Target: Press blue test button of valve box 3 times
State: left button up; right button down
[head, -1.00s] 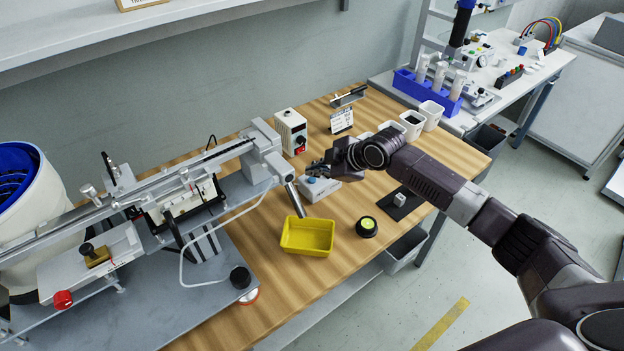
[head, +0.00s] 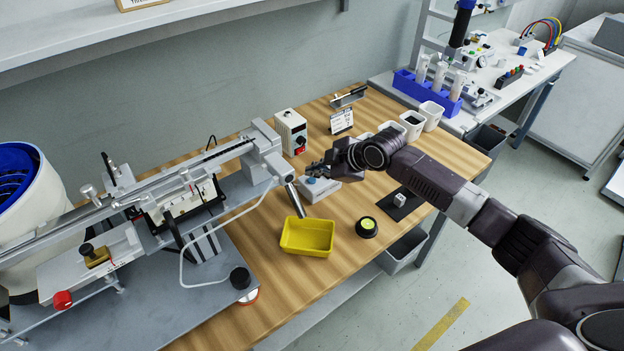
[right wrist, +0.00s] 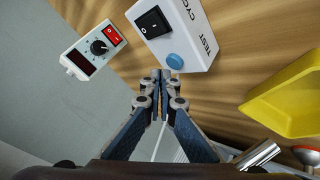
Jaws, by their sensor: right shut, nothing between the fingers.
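The valve box (head: 318,188) is a small light grey box on the wooden bench, partly hidden by my right gripper in the head view. In the right wrist view, the valve box (right wrist: 190,45) shows a black rocker switch, the letters "TEST CYC" and a round blue test button (right wrist: 175,61). My right gripper (right wrist: 164,74) is shut and empty, its tips just below the blue button in that picture. I cannot tell whether they touch it. In the head view, the right gripper (head: 318,170) is over the box. My left gripper is not in view.
A yellow tray (head: 307,237) and a round black item with a green top (head: 366,227) stand in front of the box. A white controller with a red switch (head: 291,132) stands behind it. The gantry rail (head: 215,155) is on the left; white cups (head: 412,125) are on the right.

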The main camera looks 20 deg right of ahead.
aim_at(314, 181)
jog(key=shift+f, duration=0.35)
jog(key=shift+f+b, duration=0.3)
jog(key=shift+f, duration=0.25)
dwell(0.5)
jog(key=shift+r, duration=0.15)
jog(key=shift+r+p, duration=0.8)
jog(key=shift+p, duration=0.05)
notch_tip(314, 181, up, 5)
jog(key=p, duration=0.4)
dwell(0.4)
dwell(1.5)
